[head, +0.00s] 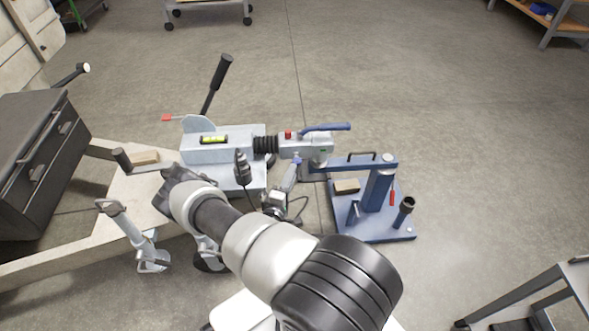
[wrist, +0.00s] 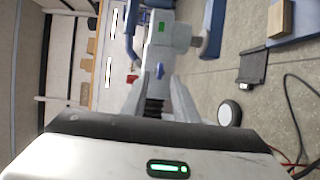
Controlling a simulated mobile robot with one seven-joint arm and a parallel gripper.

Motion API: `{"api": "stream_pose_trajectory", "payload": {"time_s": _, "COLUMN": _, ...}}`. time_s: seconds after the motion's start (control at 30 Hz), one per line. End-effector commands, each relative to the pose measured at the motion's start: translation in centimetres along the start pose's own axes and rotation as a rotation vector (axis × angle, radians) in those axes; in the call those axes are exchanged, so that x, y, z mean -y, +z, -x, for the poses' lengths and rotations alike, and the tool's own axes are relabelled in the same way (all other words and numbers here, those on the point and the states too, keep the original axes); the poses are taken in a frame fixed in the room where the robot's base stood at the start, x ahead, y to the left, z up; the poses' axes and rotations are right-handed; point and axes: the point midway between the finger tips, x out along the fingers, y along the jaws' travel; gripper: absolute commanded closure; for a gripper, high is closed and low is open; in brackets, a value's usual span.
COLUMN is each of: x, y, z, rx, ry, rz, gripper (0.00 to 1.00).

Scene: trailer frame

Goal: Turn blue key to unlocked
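My gripper (head: 291,172) is just below the key there. In the wrist view my gripper (wrist: 161,77) is open.
A blue stand (head: 378,188) supports the coupling at the right. A blue handle (head: 327,127) and red button (head: 288,135) are on top of the coupling. Black bellows (head: 265,144) lie left of it. A black cable (wrist: 297,105) hangs at the right of the wrist view.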

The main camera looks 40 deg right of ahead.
Motion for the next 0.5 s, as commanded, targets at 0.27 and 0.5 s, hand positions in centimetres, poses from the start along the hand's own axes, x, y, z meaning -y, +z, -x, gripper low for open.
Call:
{"api": "stream_pose_trajectory", "payload": {"time_s": 0.27, "x": 0.1, "y": 0.0, "z": -3.6, "rx": 0.0, "ry": 0.0, "rz": 0.001, "gripper": 0.73}}
{"api": "stream_pose_trajectory", "payload": {"time_s": 0.5, "x": 0.0, "y": 0.0, "z": -4.2, "rx": -0.001, "ry": -0.001, "rz": 0.001, "gripper": 0.73}}
